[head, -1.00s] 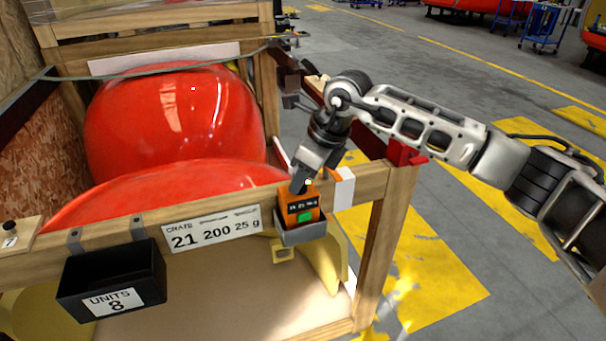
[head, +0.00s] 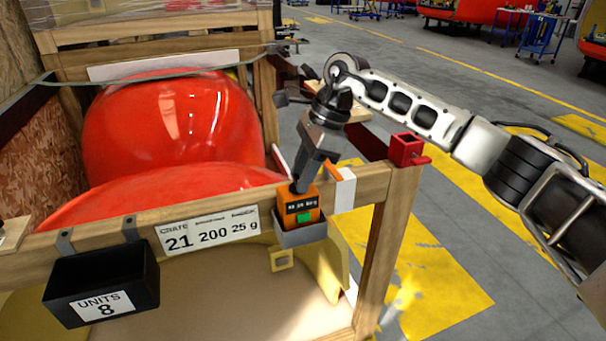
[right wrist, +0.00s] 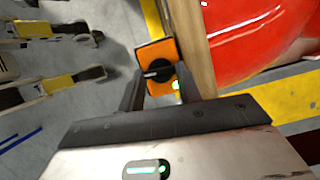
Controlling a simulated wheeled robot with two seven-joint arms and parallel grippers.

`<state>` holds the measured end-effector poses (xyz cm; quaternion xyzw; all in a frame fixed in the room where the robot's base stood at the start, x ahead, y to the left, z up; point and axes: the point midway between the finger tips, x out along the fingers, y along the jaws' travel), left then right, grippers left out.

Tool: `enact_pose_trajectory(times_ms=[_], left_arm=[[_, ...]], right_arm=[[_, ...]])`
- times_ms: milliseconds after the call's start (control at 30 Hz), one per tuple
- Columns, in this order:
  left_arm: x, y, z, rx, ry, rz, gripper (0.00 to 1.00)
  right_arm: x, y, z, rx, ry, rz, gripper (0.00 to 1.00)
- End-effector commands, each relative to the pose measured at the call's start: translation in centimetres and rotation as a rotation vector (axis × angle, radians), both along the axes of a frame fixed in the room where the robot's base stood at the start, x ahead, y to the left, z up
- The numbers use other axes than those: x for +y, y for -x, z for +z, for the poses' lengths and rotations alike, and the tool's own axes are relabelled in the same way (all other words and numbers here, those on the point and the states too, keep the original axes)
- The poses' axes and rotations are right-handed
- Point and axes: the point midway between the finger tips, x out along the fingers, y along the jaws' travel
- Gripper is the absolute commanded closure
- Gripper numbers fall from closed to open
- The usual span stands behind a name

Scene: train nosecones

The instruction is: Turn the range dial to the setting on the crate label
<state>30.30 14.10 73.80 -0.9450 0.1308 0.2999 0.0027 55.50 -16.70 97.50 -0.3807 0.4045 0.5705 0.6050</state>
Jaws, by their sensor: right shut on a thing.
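The crate label (head: 208,232), a white plate on the front rail, has small headings and reads 21, 200 and 25 g. Right of it, an orange device (head: 314,213) with a dark display and a green patch sits in a grey holder (head: 303,235) on the rail. The display text is too small to read surely. My right gripper (head: 300,187) points down onto the device's top. In the right wrist view, its fingers are shut on the dark range dial (right wrist: 158,70), which has a pale mark, against the orange face (right wrist: 155,50). My left gripper is out of view.
A black bin (head: 102,285) marked UNITS 8 hangs on the rail at left. Red nosecones (head: 170,125) lie behind the rail inside the wooden crate. A red bracket (head: 407,150) sits at the right corner post. Open floor lies right of the crate.

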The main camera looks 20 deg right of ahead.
Motion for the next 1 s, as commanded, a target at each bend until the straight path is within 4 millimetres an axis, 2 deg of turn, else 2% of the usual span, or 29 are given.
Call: enact_pose_trajectory(times_ms=[300, 733, 767, 800, 833, 1000], left_arm=[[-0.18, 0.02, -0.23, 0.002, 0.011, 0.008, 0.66], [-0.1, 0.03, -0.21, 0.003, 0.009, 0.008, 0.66], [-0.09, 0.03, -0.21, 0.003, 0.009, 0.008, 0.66], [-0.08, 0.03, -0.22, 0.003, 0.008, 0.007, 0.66], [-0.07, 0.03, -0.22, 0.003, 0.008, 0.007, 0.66], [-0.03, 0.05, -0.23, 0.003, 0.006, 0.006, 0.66]], right_arm=[[0.04, -0.13, 0.12, -0.002, -0.002, 0.089, 0.89], [0.03, -0.13, 0.11, -0.003, -0.001, 0.097, 0.89], [0.04, -0.13, 0.1, -0.003, -0.001, 0.097, 0.61], [0.04, -0.12, 0.1, -0.002, -0.001, 0.097, 0.49], [0.04, -0.12, 0.1, -0.002, -0.001, 0.097, 0.44], [0.03, -0.12, 0.07, -0.001, 0.0, 0.097, 0.44]])
